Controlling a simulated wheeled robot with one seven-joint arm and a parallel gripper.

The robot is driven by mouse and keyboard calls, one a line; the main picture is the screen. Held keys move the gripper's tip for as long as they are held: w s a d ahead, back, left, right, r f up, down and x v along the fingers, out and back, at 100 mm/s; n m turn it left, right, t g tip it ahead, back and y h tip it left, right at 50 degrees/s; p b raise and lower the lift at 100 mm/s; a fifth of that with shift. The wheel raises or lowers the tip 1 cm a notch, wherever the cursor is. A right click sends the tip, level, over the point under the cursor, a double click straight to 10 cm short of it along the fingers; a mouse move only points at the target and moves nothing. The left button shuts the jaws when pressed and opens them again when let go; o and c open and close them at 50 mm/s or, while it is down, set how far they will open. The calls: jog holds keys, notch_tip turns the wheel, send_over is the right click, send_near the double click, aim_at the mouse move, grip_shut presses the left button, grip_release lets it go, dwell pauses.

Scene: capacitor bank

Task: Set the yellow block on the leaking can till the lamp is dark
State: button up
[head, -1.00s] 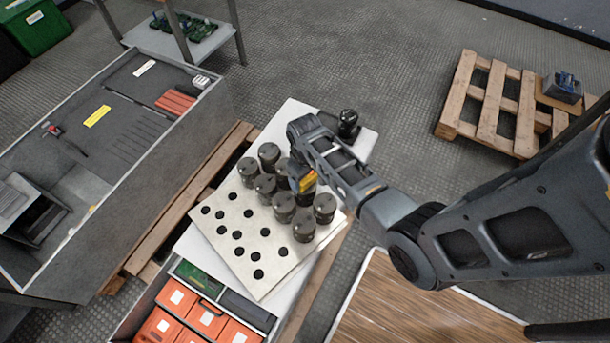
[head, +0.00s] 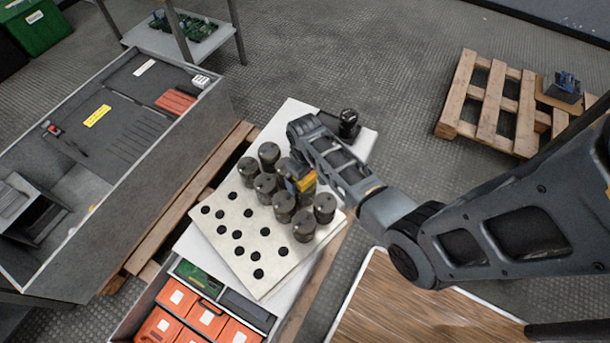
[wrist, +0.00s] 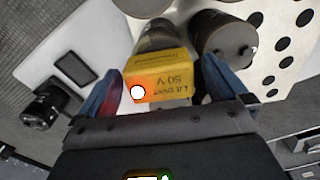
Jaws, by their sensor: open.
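The yellow block (wrist: 160,72) has lettering that includes "50 V" and shows between the two blue fingers of my gripper (wrist: 162,66). The fingers are open, one on each side of it. A white spot with an orange glow, the lit lamp (wrist: 138,93), shows on the block's face. A dark can (wrist: 155,35) is directly behind or under the block; whether the block rests on it is hard to tell. In the head view the yellow block (head: 304,182) is at my gripper (head: 297,172), over the group of dark cans. Which can leaks is not visible.
Several dark cans (head: 284,206) stand close together on a pale plate with holes (head: 230,225). Another can (wrist: 222,38) is close to my right finger. A black device (head: 348,122) stands on the white surface behind. A grey open-topped cabinet (head: 150,135) is at left.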

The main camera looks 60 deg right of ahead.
aim_at(306, 178)
notch_tip(306, 178, up, 8)
jog(key=shift+f+p, duration=0.1)
jog(key=shift+p, duration=0.2)
dwell(0.3)
jog(key=shift+s+a+f, duration=0.2)
jog(key=shift+s, duration=0.1)
jog(key=s+a+r+n+t+h, duration=0.2)
jog(key=s+a+r+t, duration=0.2)
jog(key=s+a+t, duration=0.55)
jog(key=s+a+r+t, duration=0.1)
jog(key=s+a+r, duration=0.2)
jog(key=r, duration=0.6)
jog(key=s+a+r+n+t+y, duration=0.1)
jog(key=s+a+r+t, duration=0.1)
jog(key=s+r, duration=0.4)
jog(key=s+a+r+t+y, duration=0.1)
jog(key=s+a+r, duration=0.3)
jog(key=r, duration=0.7)
jog(key=shift+s+r+t, duration=0.25)
jog(key=shift+r+t, duration=0.15)
jog(key=shift+t, duration=0.35)
